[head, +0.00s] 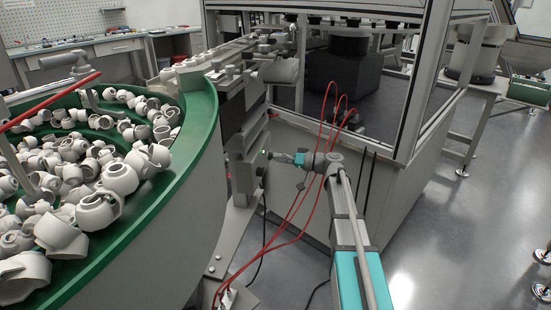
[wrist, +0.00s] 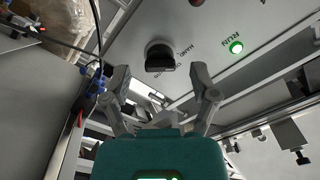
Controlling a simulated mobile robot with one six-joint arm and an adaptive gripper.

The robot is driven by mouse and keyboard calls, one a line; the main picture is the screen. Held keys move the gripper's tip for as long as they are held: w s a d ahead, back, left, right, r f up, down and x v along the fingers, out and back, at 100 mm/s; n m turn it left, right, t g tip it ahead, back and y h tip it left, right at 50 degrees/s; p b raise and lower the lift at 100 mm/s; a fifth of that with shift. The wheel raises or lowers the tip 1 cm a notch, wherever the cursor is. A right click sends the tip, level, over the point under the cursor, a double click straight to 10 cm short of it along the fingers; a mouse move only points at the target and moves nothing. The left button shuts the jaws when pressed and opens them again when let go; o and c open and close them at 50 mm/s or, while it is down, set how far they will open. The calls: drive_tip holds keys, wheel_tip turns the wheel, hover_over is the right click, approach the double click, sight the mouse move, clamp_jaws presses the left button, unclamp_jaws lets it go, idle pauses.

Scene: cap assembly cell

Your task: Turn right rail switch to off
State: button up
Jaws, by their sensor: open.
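In the wrist view a black rotary switch knob (wrist: 160,57) sits on a light grey panel (wrist: 205,40). The word HAND is printed beside it; other lettering near it is too small or covered to read. My gripper (wrist: 163,88) is open and empty, its two fingers pointing at the panel with the knob just beyond and between their tips, apart from them. In the head view my gripper (head: 272,156) is at the front of a grey control box (head: 243,172) on a stand. The knob itself cannot be made out there.
A lit green lamp (wrist: 236,46) labelled RUN is right of the knob, and a red button (wrist: 197,2) is at the top edge. A green-rimmed bowl (head: 205,110) of white caps stands left. A glazed cell (head: 340,80) stands behind.

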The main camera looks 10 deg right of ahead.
drive_tip(key=shift+w+a, duration=0.3)
drive_tip(key=shift+a, duration=0.3)
clamp_jaws()
drive_tip(key=shift+m, duration=4.4)
